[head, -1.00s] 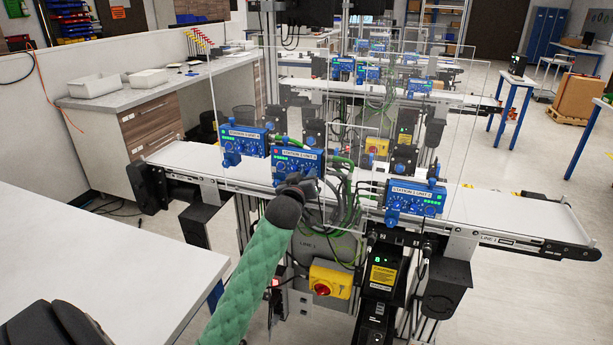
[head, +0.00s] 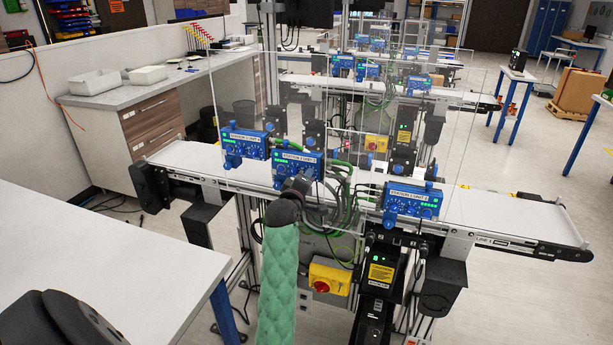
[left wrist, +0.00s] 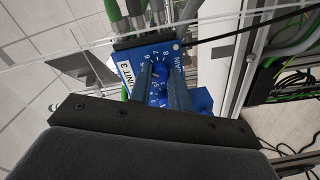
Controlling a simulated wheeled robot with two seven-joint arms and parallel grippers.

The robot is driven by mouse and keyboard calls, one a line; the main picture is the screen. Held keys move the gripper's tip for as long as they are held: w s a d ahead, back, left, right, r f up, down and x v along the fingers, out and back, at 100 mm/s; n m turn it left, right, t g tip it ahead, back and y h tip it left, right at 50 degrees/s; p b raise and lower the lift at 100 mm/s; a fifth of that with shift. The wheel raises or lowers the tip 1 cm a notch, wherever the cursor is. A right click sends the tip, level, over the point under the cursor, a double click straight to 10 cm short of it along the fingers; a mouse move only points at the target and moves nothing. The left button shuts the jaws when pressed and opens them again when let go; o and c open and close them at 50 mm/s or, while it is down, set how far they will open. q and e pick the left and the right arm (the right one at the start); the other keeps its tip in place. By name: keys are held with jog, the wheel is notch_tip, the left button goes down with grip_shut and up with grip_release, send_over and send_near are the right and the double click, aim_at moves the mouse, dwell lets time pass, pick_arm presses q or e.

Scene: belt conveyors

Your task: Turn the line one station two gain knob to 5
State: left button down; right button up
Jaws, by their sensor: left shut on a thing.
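Three blue control units stand along the near belt. The middle unit (head: 283,165) carries a label that seems to read station 2. My left gripper (head: 299,184) reaches its front from below and hides part of its face. In the left wrist view, the unit's blue face (left wrist: 133,76) shows "UNIT 3", part of the word "GAIN" and white dial numbers. The gain knob (left wrist: 158,88) sits between the two dark fingers of my left gripper (left wrist: 161,86), which are shut on it. The knob's pointer is too small to read. My right gripper is out of view.
The left unit (head: 244,142) and right unit (head: 412,202) stand on either side. Clear panels (head: 225,100) rise around the line. A yellow box with a red switch (head: 328,280) hangs below the belt. A white table (head: 110,260) fills the left front.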

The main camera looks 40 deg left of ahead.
pick_arm(q)
jog(key=shift+r+n, duration=0.1)
jog(key=shift+n, duration=0.3)
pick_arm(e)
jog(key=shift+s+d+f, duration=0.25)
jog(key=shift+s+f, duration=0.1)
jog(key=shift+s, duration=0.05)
pick_arm(q)
jog(key=c, duration=1.3)
grip_release()
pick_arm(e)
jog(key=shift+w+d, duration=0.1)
pick_arm(q)
jog(key=b+v, duration=0.2)
jog(key=v, duration=0.5)
jog(key=shift+s+b, duration=0.4)
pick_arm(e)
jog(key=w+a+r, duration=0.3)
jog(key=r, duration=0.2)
